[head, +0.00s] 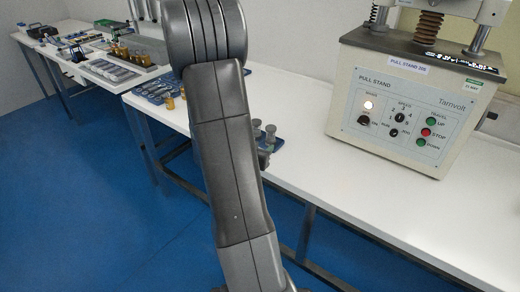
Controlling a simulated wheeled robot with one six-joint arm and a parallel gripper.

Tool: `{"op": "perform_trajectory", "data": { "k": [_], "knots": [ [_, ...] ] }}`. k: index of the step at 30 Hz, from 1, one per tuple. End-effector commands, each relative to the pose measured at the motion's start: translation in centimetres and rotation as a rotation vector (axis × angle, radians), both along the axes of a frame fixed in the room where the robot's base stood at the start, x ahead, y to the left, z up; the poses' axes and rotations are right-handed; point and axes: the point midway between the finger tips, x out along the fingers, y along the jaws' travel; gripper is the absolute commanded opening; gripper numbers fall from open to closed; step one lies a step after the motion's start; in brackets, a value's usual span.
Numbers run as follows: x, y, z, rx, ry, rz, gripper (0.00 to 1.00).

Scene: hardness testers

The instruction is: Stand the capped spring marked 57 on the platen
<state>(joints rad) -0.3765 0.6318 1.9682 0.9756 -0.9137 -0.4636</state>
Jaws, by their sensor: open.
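A pull stand (410,105) with a cream front panel stands on the white bench at the right. A brown ribbed or coiled column (429,24) rises above its dark top plate, and the top of the frame cuts it off. I cannot make out a platen for certain.
The white bench (400,205) is clear in front of the pull stand. Another blue tray (160,92) holds small parts left of my arm. Several amber pieces (120,52) and more trays stand on benches farther back. The blue floor (90,210) is open at left.

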Motion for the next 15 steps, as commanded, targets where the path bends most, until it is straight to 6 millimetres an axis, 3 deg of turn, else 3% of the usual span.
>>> {"op": "perform_trajectory", "data": {
  "k": [15],
  "knots": [
    [3.3,-1.4,-1.2,0.001,0.001,0.0,0.49]
  ]
}}
